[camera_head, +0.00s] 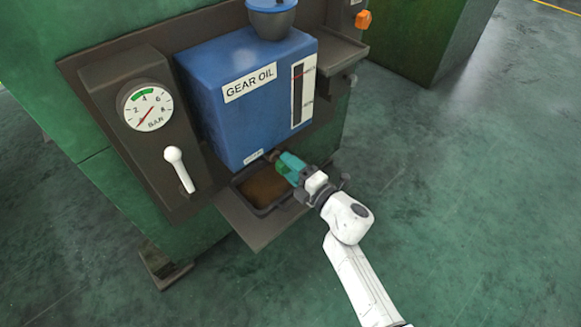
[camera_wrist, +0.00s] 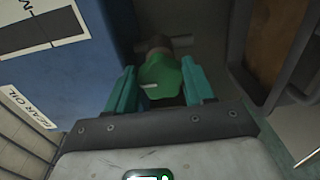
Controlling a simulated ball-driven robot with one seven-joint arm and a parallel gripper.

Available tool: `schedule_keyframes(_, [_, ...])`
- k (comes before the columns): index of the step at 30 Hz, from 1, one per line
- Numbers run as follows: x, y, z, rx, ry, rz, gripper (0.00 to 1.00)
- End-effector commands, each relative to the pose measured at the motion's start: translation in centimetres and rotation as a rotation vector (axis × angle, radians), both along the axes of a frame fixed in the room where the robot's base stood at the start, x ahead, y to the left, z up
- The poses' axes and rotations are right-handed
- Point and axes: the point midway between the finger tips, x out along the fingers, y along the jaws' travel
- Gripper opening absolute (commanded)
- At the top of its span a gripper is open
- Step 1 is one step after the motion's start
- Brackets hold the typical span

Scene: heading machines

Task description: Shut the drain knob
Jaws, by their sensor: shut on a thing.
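The drain knob (camera_wrist: 166,78) is green and sits between the two teal fingers of my gripper (camera_wrist: 161,88) in the wrist view, with a dark fitting behind it. A pale mark or thin piece shows on its left side. My gripper is shut on the knob. In the head view my gripper (camera_head: 290,168) reaches the lower front edge of the blue gear oil tank (camera_head: 225,110). There the fingers mostly hide the knob. The tank's side also shows at the left of the wrist view (camera_wrist: 90,75).
A dark tray (camera_head: 243,222) with brown liquid lies below the tank's front. A gauge (camera_head: 149,106) and a white-handled lever (camera_head: 178,168) are on the panel to the left. A dark ledge (camera_head: 335,50) stands right of the tank. Open green floor (camera_head: 460,200) spreads to the right.

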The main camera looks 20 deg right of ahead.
Motion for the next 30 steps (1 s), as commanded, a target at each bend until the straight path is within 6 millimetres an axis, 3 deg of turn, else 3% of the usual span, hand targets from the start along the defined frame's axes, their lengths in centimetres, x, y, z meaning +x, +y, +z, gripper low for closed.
schedule_keyframes(4, [-0.1, 0.1, -0.2, -0.002, 0.003, 0.002, 0.23])
schedule_keyframes(5, [-0.1, 0.1, -0.2, -0.002, 0.003, 0.002, 0.55])
schedule_keyframes(12, [0.0, 0.1, -0.1, -0.001, 0.002, 0.001, 0.78])
schedule_keyframes(22, [-0.5, -0.1, 0.0, 0.001, 0.001, 0.0, 0.79])
schedule_keyframes(30, [-4.7, -1.5, 0.0, 0.0, 0.003, -0.001, 0.79])
